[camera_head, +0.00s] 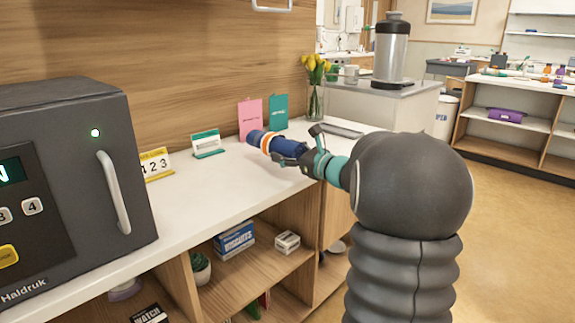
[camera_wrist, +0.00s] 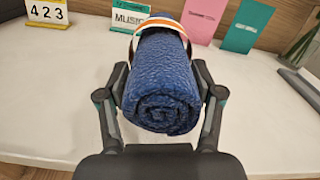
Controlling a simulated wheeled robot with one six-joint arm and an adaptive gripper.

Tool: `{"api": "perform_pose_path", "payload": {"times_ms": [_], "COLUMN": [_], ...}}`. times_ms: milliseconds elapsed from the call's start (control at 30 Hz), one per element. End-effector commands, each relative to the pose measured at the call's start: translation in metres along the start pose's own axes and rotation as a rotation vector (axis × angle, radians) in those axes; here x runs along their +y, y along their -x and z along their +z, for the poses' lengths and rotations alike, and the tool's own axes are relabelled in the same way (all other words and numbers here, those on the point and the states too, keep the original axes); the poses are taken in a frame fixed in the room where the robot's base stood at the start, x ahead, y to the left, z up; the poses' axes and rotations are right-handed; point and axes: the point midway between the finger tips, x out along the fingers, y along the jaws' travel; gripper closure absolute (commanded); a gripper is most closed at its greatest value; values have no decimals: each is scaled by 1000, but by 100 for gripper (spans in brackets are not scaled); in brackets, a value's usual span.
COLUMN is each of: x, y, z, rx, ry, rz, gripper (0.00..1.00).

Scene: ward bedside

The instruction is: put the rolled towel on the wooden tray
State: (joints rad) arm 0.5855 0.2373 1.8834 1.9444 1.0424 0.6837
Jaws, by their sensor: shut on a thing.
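The rolled towel (camera_head: 273,145) is dark blue with an orange and white band around it. My gripper (camera_head: 301,152) is shut on it over the white counter. In the wrist view the towel (camera_wrist: 160,90) lies lengthwise between the two fingers of my gripper (camera_wrist: 160,78), its spiral end facing the camera. I cannot tell whether the towel touches the counter. I see no tray that I can make out as wooden in either view.
The white counter (camera_head: 185,203) holds a dark microwave (camera_head: 60,180), a number sign (camera_head: 156,164), a green-and-white card (camera_head: 207,143), pink (camera_head: 250,118) and green (camera_head: 279,112) cards, and a vase of yellow flowers (camera_head: 314,70). A flat grey item (camera_head: 343,130) lies behind my gripper.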

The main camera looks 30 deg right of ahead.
Motion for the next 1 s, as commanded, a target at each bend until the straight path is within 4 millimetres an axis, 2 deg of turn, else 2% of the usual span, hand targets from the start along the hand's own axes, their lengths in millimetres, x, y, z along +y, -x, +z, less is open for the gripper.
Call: {"api": "perform_pose_path", "payload": {"times_ms": [300, 700, 733, 800, 1000], "x": [8, 10, 9, 9, 9], "y": [0, 0, 0, 0, 0], "z": [-36, -42, -41, -40, -40], "rx": [1, 0, 0, 0, 1], "ry": [-3, -1, -1, -1, -1], "rz": [0, 0, 0, 0, 0], "gripper": [71, 71, 26, 9, 9]}}
